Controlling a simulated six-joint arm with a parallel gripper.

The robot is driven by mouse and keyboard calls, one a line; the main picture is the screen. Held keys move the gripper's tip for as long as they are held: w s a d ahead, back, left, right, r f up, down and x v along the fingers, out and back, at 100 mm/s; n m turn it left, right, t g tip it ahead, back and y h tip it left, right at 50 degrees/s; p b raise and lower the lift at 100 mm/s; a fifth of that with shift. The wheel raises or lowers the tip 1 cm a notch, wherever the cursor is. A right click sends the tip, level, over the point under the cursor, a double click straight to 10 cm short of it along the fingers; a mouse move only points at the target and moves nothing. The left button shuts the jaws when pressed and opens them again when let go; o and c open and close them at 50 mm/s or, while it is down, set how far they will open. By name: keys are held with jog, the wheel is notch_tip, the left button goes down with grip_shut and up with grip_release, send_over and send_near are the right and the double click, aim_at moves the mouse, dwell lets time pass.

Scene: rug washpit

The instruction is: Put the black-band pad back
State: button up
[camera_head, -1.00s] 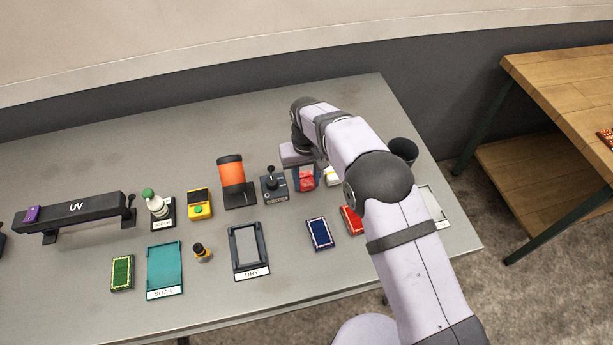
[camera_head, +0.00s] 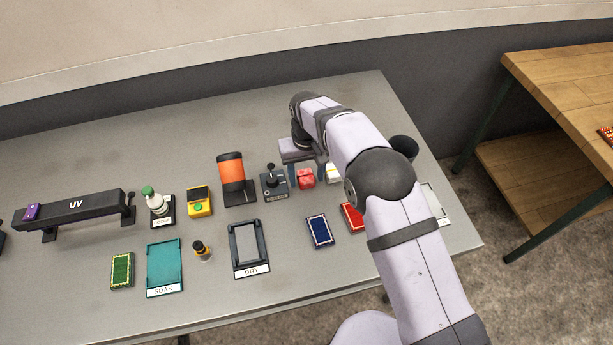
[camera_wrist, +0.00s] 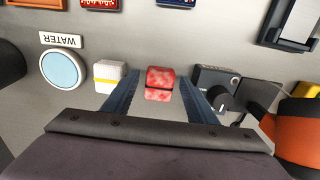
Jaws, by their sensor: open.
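The black-band pad (camera_head: 306,178), a small red mottled block, sits on the grey table left of my arm. The wrist view shows the pad (camera_wrist: 160,77) with a dark band across it, lying between and beyond my gripper's fingers. My gripper (camera_wrist: 158,88) is open, one blue finger to each side of the pad; whether they touch it I cannot tell. In the head view my gripper (camera_head: 306,162) is just behind and above the pad, partly hidden by my wrist.
A white pad with a yellow band (camera_wrist: 109,78) stands close beside one finger. The black lever box (camera_head: 274,182) is close on the other side. A WATER-labelled round dish (camera_wrist: 63,69), the orange cylinder (camera_head: 231,172) and a dark cup (camera_head: 404,148) are nearby.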

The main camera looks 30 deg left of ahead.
aim_at(309, 178)
notch_tip(309, 178, up, 11)
jog(key=b, duration=0.3)
jog(key=shift+r, duration=0.15)
jog(key=shift+d, duration=0.1)
jog(key=w+d+r+m, duration=0.1)
jog(key=w+d+m, duration=0.1)
jog(key=d, duration=1)
jog(key=w+d+m, duration=0.1)
jog(key=d+m, duration=0.1)
jog(key=d, duration=1.1)
jog(key=s+d+f+m, duration=0.2)
jog(key=s+d, duration=0.6)
jog(key=d, duration=0.1)
jog(key=s+d+f+m, duration=0.3)
jog(key=s+d, duration=0.5)
jog(key=d, duration=0.1)
jog(key=shift+s, duration=0.4)
